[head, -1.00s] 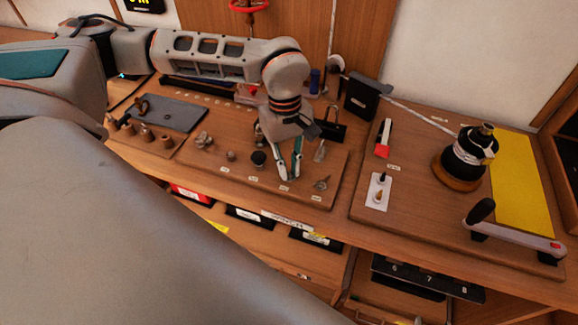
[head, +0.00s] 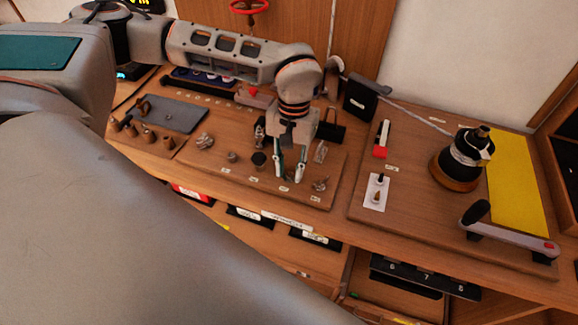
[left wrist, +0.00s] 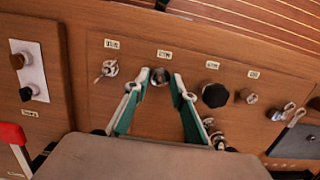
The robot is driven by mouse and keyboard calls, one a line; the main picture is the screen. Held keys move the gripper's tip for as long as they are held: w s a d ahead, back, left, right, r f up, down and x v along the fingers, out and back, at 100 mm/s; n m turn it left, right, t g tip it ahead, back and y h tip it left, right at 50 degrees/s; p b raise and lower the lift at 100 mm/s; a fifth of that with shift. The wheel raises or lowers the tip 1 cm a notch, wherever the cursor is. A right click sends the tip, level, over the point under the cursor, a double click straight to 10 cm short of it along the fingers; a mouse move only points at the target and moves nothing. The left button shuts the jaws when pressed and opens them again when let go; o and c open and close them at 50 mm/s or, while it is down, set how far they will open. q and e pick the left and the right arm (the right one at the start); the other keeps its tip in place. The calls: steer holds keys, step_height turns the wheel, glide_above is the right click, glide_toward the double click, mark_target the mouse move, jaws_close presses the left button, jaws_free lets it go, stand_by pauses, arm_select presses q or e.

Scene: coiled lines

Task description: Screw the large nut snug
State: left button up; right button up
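My left gripper (head: 289,179) points down over the front right of the wooden fastener board (head: 240,183). In the left wrist view, its two white-and-green fingers (left wrist: 160,80) stand apart, one each side of a small round grey metal piece, probably the large nut (left wrist: 160,76). A small gap seems to remain around it; contact is hard to judge. The fingers largely hide this piece in the head view. A black lobed knob (head: 258,160) sits left of the gripper; it also shows in the left wrist view (left wrist: 215,95). My right gripper is out of view.
A winged metal fitting (head: 320,184) stands just right of the fingers. A small knob (head: 232,156) and a metal cluster (head: 204,141) are further left. The right-hand board carries a black winch (head: 463,158) and a handle (head: 510,238).

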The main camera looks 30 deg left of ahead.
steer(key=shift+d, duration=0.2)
arm_select(q)
steer(key=o, duration=0.6)
steer(key=shift+c, duration=0.2)
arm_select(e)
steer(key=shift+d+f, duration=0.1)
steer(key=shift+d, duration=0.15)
arm_select(q)
steer(key=shift+r, duration=2.6)
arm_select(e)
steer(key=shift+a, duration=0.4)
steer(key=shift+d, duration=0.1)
